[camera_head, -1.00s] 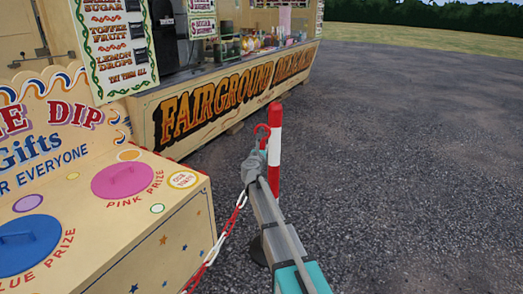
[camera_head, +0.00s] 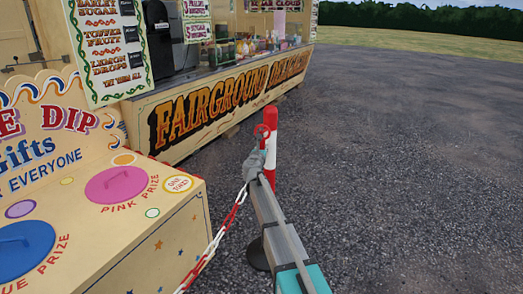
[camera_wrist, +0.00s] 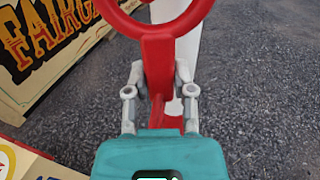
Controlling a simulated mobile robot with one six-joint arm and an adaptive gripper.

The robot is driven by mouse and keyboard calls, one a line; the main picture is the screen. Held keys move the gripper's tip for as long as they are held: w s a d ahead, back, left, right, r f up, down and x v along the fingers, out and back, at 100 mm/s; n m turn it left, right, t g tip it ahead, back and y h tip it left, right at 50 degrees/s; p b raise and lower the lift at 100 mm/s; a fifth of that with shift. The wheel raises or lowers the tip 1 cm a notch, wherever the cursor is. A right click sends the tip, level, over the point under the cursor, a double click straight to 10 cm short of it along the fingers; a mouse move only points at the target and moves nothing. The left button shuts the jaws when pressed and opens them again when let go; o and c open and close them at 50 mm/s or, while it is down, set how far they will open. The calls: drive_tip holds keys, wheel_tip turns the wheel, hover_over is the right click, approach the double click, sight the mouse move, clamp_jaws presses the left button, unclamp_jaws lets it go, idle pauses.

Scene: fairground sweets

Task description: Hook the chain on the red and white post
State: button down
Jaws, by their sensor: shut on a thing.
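The red and white post (camera_head: 270,158) stands upright on the tarmac; its dark round foot (camera_head: 258,255) shows lower down, partly behind my arm. My gripper (camera_head: 257,160) is beside the post, shut on the red hook (camera_wrist: 158,60) at the chain's end. In the head view the curved hook (camera_head: 262,131) overlaps the post's upper part. In the wrist view the post (camera_wrist: 187,45) shows pale behind the hook. I cannot tell whether the hook touches the post. The red and white chain (camera_head: 228,222) hangs from my gripper down to the lower left.
A cream prize box (camera_head: 110,240) with pink and blue lids stands at left, close to the chain. The Fairground stall (camera_head: 220,105) stands behind the post. Open tarmac (camera_head: 410,170) lies to the right.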

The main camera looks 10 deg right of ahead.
drive_tip(key=shift+w+d+f+b, duration=0.25)
drive_tip(key=shift+w+f+b, duration=0.05)
drive_tip(key=shift+f+b, duration=0.15)
drive_tip(key=shift+w+d+f+b, duration=0.2)
drive_tip(key=shift+w+f+b, duration=0.05)
drive_tip(key=shift+f+b, duration=0.2)
idle(0.4)
drive_tip(key=shift+c, duration=1.9)
unclamp_jaws()
drive_tip(key=v, duration=1.2)
